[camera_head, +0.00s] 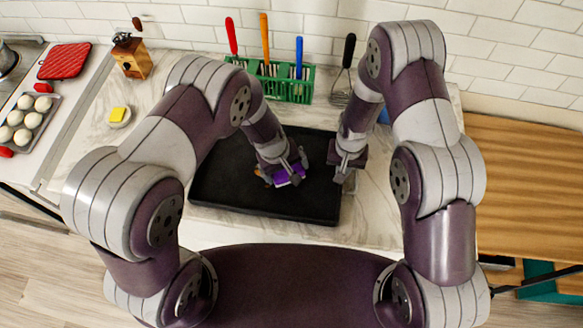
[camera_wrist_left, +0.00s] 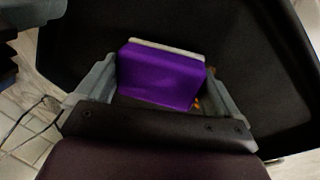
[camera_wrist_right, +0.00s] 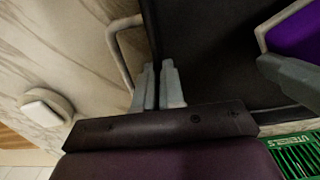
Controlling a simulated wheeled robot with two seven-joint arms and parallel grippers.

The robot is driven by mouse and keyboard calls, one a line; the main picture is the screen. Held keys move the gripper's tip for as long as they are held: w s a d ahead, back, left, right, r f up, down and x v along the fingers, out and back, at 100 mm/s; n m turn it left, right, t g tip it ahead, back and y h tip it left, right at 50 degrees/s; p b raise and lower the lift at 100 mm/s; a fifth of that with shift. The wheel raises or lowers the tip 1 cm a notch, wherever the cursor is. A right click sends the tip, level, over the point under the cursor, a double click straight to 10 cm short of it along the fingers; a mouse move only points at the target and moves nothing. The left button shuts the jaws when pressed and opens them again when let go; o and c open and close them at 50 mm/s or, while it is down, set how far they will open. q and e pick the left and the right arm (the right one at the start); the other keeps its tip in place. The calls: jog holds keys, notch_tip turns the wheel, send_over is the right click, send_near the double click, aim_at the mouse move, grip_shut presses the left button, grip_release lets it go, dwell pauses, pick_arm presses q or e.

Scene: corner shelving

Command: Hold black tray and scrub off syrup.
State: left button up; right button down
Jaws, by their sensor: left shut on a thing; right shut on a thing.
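The black tray (camera_head: 230,180) lies flat on the marble counter. My left gripper (camera_head: 290,177) is shut on a purple sponge (camera_wrist_left: 160,75) with a pale layer on one side. It is over the tray's right part, low at the tray surface; I cannot tell if the sponge touches it. A small orange-amber patch (camera_wrist_left: 197,103), probably syrup, shows beside the sponge, partly hidden by it and a finger. My right gripper (camera_wrist_right: 158,85) is shut on the tray's right edge, its fingers close together, next to a metal handle (camera_wrist_right: 122,50).
A yellow block on a dish (camera_head: 118,114), a wooden grinder (camera_head: 132,57) and a tray of pale rolls (camera_head: 27,120) are at left. A wooden surface (camera_head: 530,170) lies at right.

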pick_arm(q)
jog(key=shift+w+a+r, duration=0.1)
jog(key=shift+w+a, duration=0.05)
jog(key=shift+a, duration=1.35)
jog(key=shift+w+a+f, duration=0.1)
jog(key=shift+w+a, duration=0.1)
jog(key=shift+a, duration=1.3)
jog(key=shift+w+a+r, duration=0.1)
jog(key=shift+w+a, duration=0.05)
jog(key=shift+a, duration=1.35)
jog(key=d+v, duration=0.1)
jog(key=v, duration=0.5)
jog(key=shift+w+r, duration=0.25)
jog(key=shift+w, duration=0.05)
jog(key=shift+d, duration=0.1)
jog(key=shift+f, duration=0.1)
